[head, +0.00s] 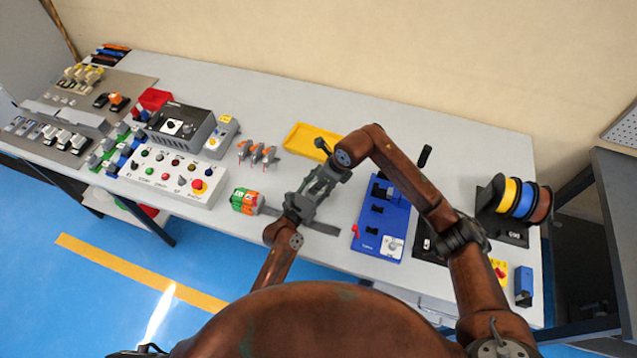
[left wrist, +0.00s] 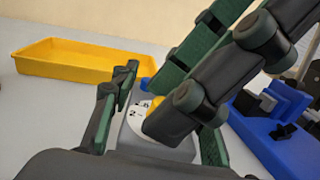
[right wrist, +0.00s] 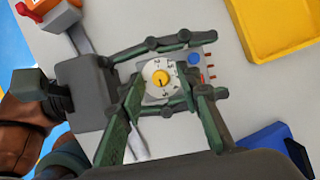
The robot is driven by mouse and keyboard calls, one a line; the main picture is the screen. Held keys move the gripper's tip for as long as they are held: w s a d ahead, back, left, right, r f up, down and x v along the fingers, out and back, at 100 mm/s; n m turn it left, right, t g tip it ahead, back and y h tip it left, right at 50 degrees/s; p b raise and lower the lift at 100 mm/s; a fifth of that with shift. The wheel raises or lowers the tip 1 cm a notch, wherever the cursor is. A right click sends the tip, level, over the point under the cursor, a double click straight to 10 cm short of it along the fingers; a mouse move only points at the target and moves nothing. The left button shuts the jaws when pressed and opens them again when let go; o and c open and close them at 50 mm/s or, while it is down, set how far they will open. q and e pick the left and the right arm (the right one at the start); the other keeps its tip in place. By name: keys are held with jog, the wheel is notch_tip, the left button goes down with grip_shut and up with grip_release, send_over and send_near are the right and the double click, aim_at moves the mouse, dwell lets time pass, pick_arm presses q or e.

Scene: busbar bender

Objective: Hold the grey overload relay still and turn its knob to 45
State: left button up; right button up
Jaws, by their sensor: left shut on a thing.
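The grey overload relay (right wrist: 181,63) shows in the right wrist view with a white dial, a yellow knob (right wrist: 160,78) and a blue button. Its dial marks are too small to read surely. In the left wrist view the relay (left wrist: 130,141) stands between the fingers of my left gripper (head: 312,188), which is shut on its body. My right gripper (head: 326,172) is above the relay. Its fingers are spread on either side of the knob, apart from each other, and one hides part of the dial in the left wrist view. The head view mostly hides the relay behind the grippers.
A yellow tray (head: 297,142) lies behind the grippers. A blue fixture (head: 372,232) stands to the right. A flat dark strip (head: 318,228) and a green-and-orange block (head: 240,201) lie close by on the left and front. Control boxes fill the table's left side.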

pick_arm(q)
jog(key=shift+f, duration=0.1)
pick_arm(e)
grip_shut()
